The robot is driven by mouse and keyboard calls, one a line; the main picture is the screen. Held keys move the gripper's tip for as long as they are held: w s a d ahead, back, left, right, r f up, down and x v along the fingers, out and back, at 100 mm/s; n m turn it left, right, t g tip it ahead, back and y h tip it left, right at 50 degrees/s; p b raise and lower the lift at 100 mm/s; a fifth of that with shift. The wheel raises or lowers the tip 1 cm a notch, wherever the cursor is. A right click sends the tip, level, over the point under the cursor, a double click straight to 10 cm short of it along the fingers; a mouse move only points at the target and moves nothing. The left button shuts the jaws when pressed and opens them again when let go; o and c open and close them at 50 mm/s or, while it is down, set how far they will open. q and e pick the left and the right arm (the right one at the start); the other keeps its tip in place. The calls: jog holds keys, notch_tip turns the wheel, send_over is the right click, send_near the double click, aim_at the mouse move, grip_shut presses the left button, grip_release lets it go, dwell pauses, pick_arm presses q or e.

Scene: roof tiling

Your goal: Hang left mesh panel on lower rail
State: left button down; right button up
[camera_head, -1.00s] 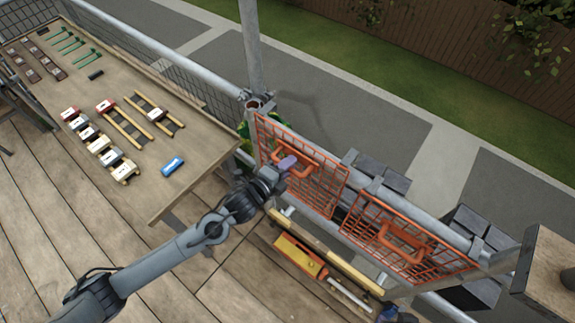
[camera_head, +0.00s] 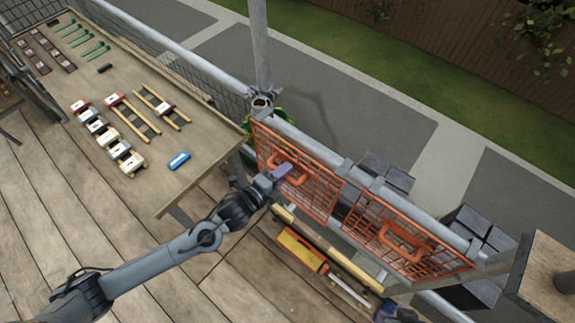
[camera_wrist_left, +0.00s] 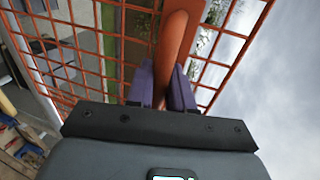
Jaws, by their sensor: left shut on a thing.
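The left mesh panel (camera_head: 312,186) is an orange grid with an orange handle, standing close to upright along the scaffold railing. My left gripper (camera_head: 283,172) is shut on its handle. In the left wrist view the gripper's purple fingers (camera_wrist_left: 162,86) close on both sides of the orange handle bar (camera_wrist_left: 177,45), with the mesh (camera_wrist_left: 85,45) behind. A second orange mesh panel (camera_head: 440,262) stands on the right part of the railing. The grey rail (camera_head: 345,166) runs along the tops of both panels. Whether the left panel's hooks sit on a rail is not clear. My right gripper is not in view.
A wooden table (camera_head: 205,150) at left holds tools, blocks and a blue item (camera_head: 178,160). A vertical post (camera_head: 260,50) stands at the panel's left end. Dark blocks (camera_head: 385,172) lie beyond the railing.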

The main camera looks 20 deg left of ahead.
pick_arm(q)
jog(key=s, duration=0.1)
jog(key=s+a+p, duration=0.1)
jog(key=s, duration=0.1)
jog(key=s+a+p, duration=0.1)
jog(key=s, duration=0.1)
jog(key=shift+s, duration=0.25)
dwell(0.5)
jog(key=a+r+n+y, duration=0.1)
jog(key=r+n+y, duration=0.1)
jog(key=r, duration=0.4)
jog(key=a+r+n+t+y, duration=0.1)
jog(key=a+r+n+y, duration=0.1)
jog(key=r, duration=0.4)
jog(key=shift+s+r+y, duration=0.2)
jog(key=shift+y, duration=0.4)
dwell(0.5)
